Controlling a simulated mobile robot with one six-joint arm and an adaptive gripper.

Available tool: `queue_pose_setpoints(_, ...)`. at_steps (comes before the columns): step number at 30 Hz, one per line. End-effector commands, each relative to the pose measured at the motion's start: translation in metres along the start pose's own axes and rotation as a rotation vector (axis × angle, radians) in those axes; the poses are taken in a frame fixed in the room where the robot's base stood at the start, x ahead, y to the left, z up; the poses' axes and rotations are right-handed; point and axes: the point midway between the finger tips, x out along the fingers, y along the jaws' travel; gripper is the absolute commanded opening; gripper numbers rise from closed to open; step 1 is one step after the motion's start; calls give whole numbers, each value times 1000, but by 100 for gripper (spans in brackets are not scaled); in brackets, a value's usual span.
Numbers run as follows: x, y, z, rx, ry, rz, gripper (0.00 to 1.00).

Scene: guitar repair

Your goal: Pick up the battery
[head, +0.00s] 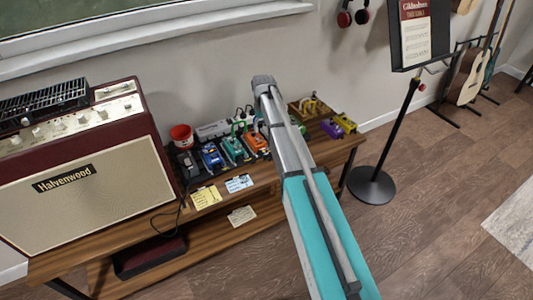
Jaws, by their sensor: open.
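I cannot make out a battery in the head view; things on the wooden bench (225,228) are small, and part of the bench is hidden behind my arm. My teal and grey arm reaches up across the middle of the picture, over the bench's right part. My gripper cannot be made out in this view.
A row of effect pedals, including a blue one (212,157) and an orange one (256,143), stands on the bench. A red cup (182,136) is behind them. A large amplifier (85,185) fills the left. A music stand (372,187) stands right, with open floor before it.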

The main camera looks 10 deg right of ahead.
Motion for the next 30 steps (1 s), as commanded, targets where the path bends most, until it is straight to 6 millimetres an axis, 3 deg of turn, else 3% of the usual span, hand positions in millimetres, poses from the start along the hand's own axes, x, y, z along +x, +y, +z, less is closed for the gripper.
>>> queue_pose_setpoints(30, 75, 2, 0, 2, 0, 0, 78)
